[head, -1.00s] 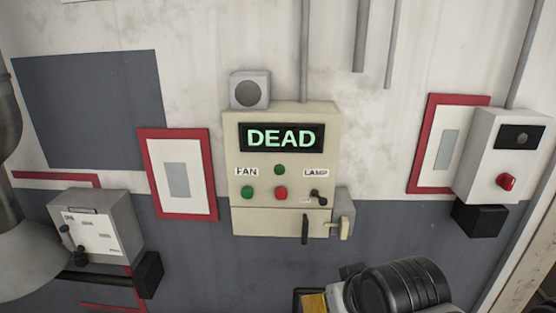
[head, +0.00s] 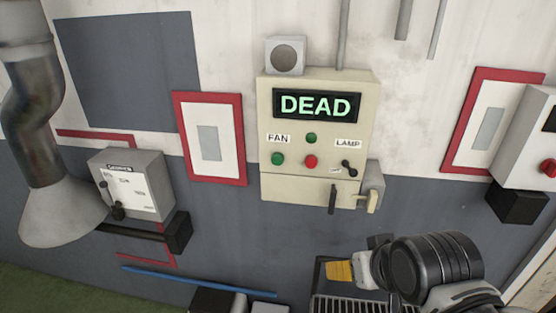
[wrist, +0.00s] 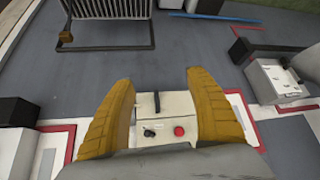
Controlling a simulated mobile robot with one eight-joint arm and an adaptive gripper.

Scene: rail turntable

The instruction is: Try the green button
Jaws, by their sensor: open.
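The cream control panel (head: 268,185) hangs on the wall, its display (head: 317,105) reading DEAD. A green button (head: 278,159) sits under the FAN label. A smaller green round piece (head: 312,138) is above the red button (head: 310,161). My gripper (head: 340,272) is below the panel in the head view, apart from it. In the wrist view my gripper (wrist: 161,80) is open and empty, with yellow fingers on either side of the upside-down panel (wrist: 176,108). The red button (wrist: 179,131) shows between them; the green button does not show there.
The panel also has a toggle (head: 349,168) by LAMP and a black handle (head: 332,199). A grey box (head: 136,183) and a duct (head: 35,150) are at left. A box with a red knob (head: 529,150) is at right. A slatted frame (wrist: 108,10) shows in the wrist view.

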